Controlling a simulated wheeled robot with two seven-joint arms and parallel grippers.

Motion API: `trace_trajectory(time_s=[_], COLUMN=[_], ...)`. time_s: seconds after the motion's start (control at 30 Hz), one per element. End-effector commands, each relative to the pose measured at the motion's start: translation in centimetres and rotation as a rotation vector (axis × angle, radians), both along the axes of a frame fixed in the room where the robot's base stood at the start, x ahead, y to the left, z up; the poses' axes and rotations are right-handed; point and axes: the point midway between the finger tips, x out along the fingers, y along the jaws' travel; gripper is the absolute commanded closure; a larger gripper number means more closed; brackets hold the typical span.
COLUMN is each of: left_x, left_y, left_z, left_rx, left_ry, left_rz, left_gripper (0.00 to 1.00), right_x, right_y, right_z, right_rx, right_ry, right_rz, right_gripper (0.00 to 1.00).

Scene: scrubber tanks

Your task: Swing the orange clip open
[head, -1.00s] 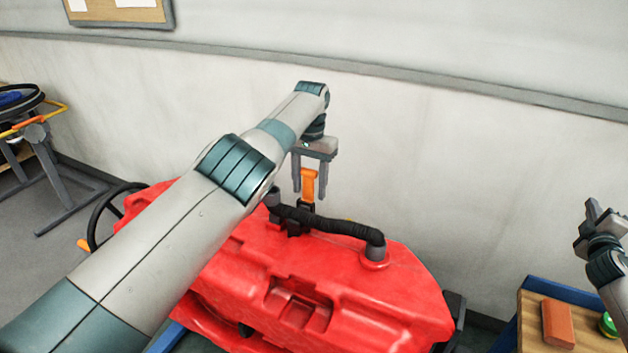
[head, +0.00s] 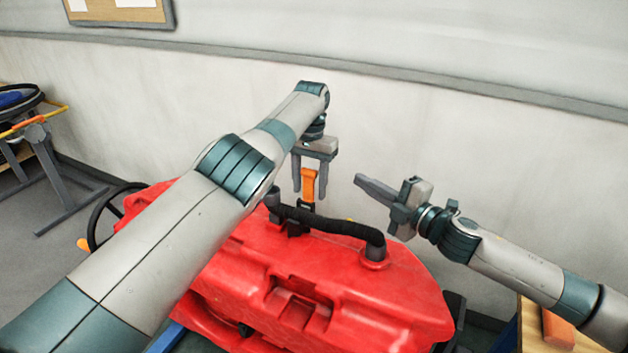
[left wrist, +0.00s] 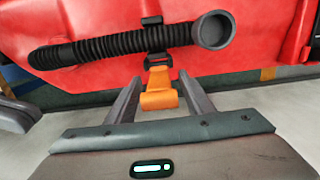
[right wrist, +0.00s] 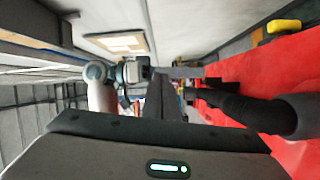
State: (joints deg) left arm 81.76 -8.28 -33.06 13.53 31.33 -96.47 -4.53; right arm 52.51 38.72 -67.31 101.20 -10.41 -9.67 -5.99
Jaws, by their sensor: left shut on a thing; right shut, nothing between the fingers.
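The orange clip (head: 308,187) stands up behind the black hose (head: 335,224) of the red tank (head: 405,300), above a small dark buckle. It also shows in the left wrist view (left wrist: 158,98), fixed to a black catch (left wrist: 157,61) by the hose. My left gripper (head: 308,196) points down and is shut on the clip, a finger on either side. My right gripper (head: 359,180) is shut and empty. It points left, above and behind the right end of the hose, a short way right of the clip.
A pale wall (head: 480,160) stands behind the tank. A dark wheel (head: 105,215) is at the tank's left. A wooden-topped bench with a brick-coloured block (head: 558,330) is at lower right, partly hidden by my right arm. My left arm crosses over the tank.

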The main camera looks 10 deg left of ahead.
Motion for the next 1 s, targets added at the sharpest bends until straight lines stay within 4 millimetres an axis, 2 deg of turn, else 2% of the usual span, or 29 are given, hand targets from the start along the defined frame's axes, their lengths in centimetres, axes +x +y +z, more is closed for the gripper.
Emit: trace_trajectory(time_s=[0.03,0.1,0.2,0.33,0.77,1.0], left_x=[-0.2,-0.2,-0.2,-0.2,-0.2,-0.2], left_y=[-0.1,-0.1,-0.1,-0.1,-0.1,-0.1], left_z=[-0.5,-0.5,-0.5,-0.5,-0.4,-0.4], left_rx=[-0.001,-0.001,-0.001,0.0,0.0,0.0], left_ry=[0.009,0.009,0.009,0.009,0.009,0.008], left_rz=[0.0,0.0,0.0,0.0,0.0,0.0], left_gripper=[0.93,0.93,0.93,0.93,0.93,0.93], right_x=[-1.2,-2.6,-4.2,-5.2,-5.3,-4.5], right_y=[1.4,3.0,4.4,5.3,5.5,6.7], right_z=[-0.1,-0.4,-0.8,-1.1,-1.2,-1.3], right_rx=[-0.007,-0.015,-0.022,-0.029,-0.03,-0.029], right_ry=[0.007,0.02,0.035,0.046,0.048,0.048], right_rz=[0.041,0.088,0.135,0.164,0.168,0.169], right_gripper=[1.0,1.0,1.0,1.0,1.0,1.0])
